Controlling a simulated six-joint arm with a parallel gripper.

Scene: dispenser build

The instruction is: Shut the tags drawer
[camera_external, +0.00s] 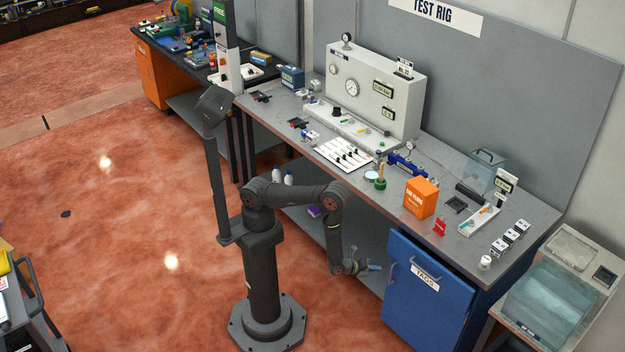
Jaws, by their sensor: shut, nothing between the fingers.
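The tags drawer is in a blue cabinet under the front right of the bench. Its white TAGS label (425,278) is on the blue front (428,305), with a grey bar handle around the label. How far the drawer stands out is hard to tell from this angle. My gripper (375,267) is shut and empty, low in front of the bench, just left of the blue front. Whether it touches the front or handle cannot be made out.
The grey bench (335,140) above holds a gauge panel (372,92), an orange box (420,198) and several small items. A lower shelf (305,222) is behind my arm. A clear-lidded bin (552,300) stands at the right. Open red floor (130,230) is to the left.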

